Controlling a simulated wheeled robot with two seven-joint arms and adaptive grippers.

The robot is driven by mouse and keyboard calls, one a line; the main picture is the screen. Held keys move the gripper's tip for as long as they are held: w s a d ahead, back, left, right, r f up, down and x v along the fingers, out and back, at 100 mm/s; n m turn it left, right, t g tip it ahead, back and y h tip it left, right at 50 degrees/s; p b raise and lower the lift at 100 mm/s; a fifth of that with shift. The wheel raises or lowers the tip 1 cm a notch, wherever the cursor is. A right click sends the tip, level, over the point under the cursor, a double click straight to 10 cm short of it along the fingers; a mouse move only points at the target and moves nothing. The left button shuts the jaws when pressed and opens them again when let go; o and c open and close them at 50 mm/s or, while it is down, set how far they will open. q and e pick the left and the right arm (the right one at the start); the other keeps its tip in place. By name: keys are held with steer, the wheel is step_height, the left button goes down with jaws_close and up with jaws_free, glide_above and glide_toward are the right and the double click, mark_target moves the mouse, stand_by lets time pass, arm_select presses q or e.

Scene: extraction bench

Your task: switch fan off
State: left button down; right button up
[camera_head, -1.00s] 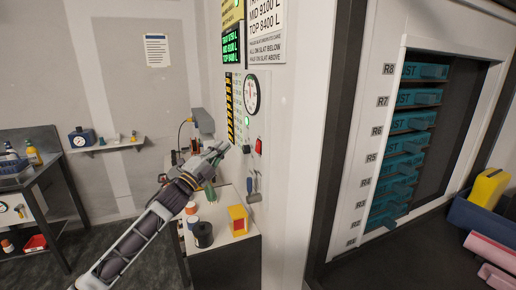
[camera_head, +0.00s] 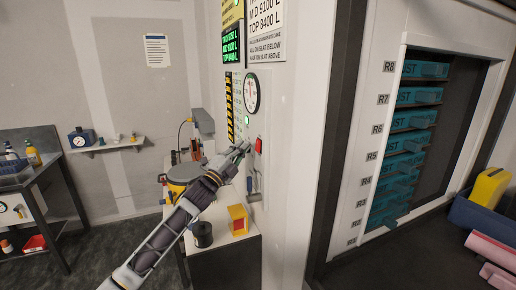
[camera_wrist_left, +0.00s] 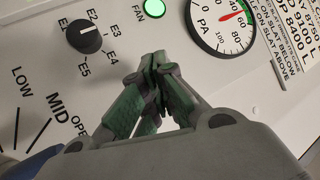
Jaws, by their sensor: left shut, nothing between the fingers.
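My left gripper (camera_head: 245,146) is shut and empty. It is in front of the white control wall, just left of a red switch (camera_head: 259,146); I cannot tell whether they touch. In the left wrist view my shut fingers (camera_wrist_left: 158,62) point at the panel, below a green round lamp (camera_wrist_left: 154,8) labelled FAN. The lamp is bright green, and it also shows in the head view (camera_head: 247,120). The red switch does not show in the wrist view. My right gripper is out of view.
A round PA gauge (camera_head: 251,93) and a black knob (camera_wrist_left: 84,36) marked E2 to E5 are on the panel. A handle (camera_head: 254,197) hangs below. A yellow-red box (camera_head: 238,219) and a black spool (camera_head: 203,234) stand on the bench beneath my arm.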

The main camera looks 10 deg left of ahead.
arm_select(q)
steer(key=shift+w+d+f, duration=0.1)
steer(key=shift+w+d, duration=0.25)
steer(key=shift+d, duration=0.2)
steer(key=shift+w+d, duration=0.25)
steer(key=shift+d, duration=0.1)
stand_by(1.2)
steer(key=shift+d, duration=0.3)
stand_by(2.0)
steer(key=shift+s+a+f, duration=0.15)
stand_by(0.7)
steer(key=shift+a, duration=0.1)
steer(key=shift+s+a+r+p, duration=0.15)
steer(key=shift+s+a, duration=0.3)
steer(key=shift+a, duration=0.25)
steer(key=shift+s+a+r+p, duration=0.15)
steer(key=shift+s+a, duration=0.25)
steer(key=shift+a, duration=0.25)
steer(key=shift+s+a+r+p, duration=0.15)
steer(key=shift+s+a, duration=0.3)
steer(key=shift+a, duration=0.25)
